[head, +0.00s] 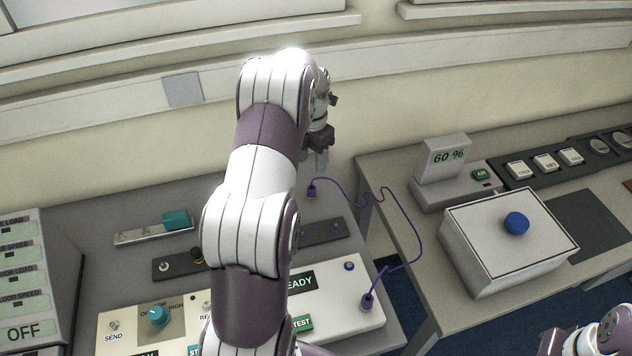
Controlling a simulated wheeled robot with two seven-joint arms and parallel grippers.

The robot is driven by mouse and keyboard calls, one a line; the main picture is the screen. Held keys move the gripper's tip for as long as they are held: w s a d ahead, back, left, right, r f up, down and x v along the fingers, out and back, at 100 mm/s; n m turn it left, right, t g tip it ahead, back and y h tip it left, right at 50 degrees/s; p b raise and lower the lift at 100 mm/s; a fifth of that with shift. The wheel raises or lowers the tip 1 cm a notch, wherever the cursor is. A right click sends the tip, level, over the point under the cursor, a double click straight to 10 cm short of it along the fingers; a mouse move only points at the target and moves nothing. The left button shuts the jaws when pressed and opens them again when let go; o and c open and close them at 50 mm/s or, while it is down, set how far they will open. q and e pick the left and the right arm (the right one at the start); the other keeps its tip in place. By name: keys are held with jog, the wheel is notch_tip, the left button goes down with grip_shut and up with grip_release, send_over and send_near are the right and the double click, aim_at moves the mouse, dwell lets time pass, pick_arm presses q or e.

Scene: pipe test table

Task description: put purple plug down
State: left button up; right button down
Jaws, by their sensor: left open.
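The purple plug (311,190) stands about upright at the back right of the left table, beside the dark strip, with a purple cable (419,228) running from it. The cable loops past the table's right edge to a second purple plug (368,302) seated at the right of the white test panel (338,278). My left gripper (321,160) is open, just above and behind the first plug and apart from it. Its fingers are small and partly hidden by my arm. My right gripper (548,342) shows only in part at the bottom right; its fingers are not clear.
A white box with a blue button (516,223) and a display unit (443,158) stand on the right table. A gap separates the tables. My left arm hides the middle of the left table. A teal-ended block (176,220) sits at the back left.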

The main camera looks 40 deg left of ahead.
pick_arm(q)
jog(key=s+d+r+m, duration=0.2)
jog(key=s+d+m, duration=0.2)
jog(key=d+m, duration=0.5)
jog(key=s+d+r+m, duration=0.1)
jog(key=s+d+m, duration=0.3)
jog(key=d+m, duration=0.55)
jog(key=s+d+m+t, duration=0.1)
jog(key=s+d+m, duration=0.2)
jog(key=s+m, duration=0.7)
jog(key=m, duration=0.6)
jog(key=shift+s, duration=0.35)
